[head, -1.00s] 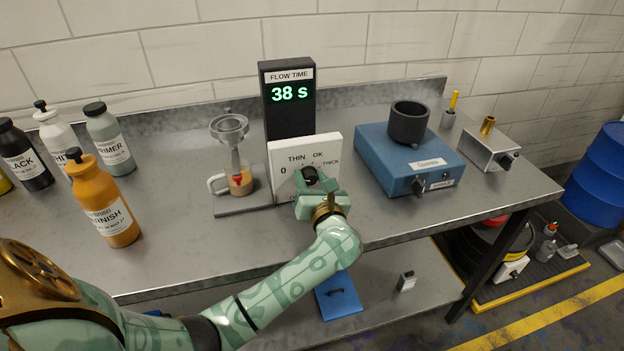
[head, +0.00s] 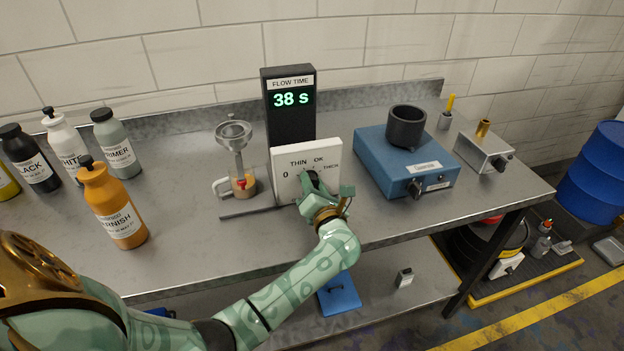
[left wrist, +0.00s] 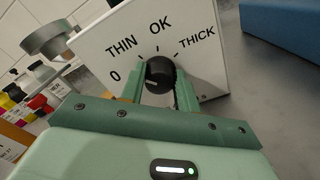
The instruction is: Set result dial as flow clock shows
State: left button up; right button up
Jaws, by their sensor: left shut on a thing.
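The flow clock (head: 290,105) is a black upright panel labelled FLOW TIME, reading 38 s in green digits. In front of it stands the white result dial plate (head: 290,172), marked 0, THIN, OK and THICK; the plate also shows in the left wrist view (left wrist: 208,65). Its black knob (left wrist: 158,72) sits between the fingers of my left gripper (head: 316,186), which is shut on it. My right gripper is not in view.
A flow cup stand (head: 236,160) with a mug is just left of the dial. An orange varnish bottle (head: 116,212) and several other bottles stand farther left. A blue machine (head: 385,165) is close on the right. The bench front is mostly clear.

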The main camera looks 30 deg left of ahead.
pick_arm(q)
jog(key=m+p, duration=0.1)
jog(key=m, duration=0.1)
jog(key=shift+d+m+p, duration=0.1)
jog(key=shift+m+p, duration=0.6)
jog(key=shift+m, duration=0.2)
jog(key=shift+f, duration=0.15)
jog(key=o, duration=1)
jog(key=shift+c, duration=0.2)
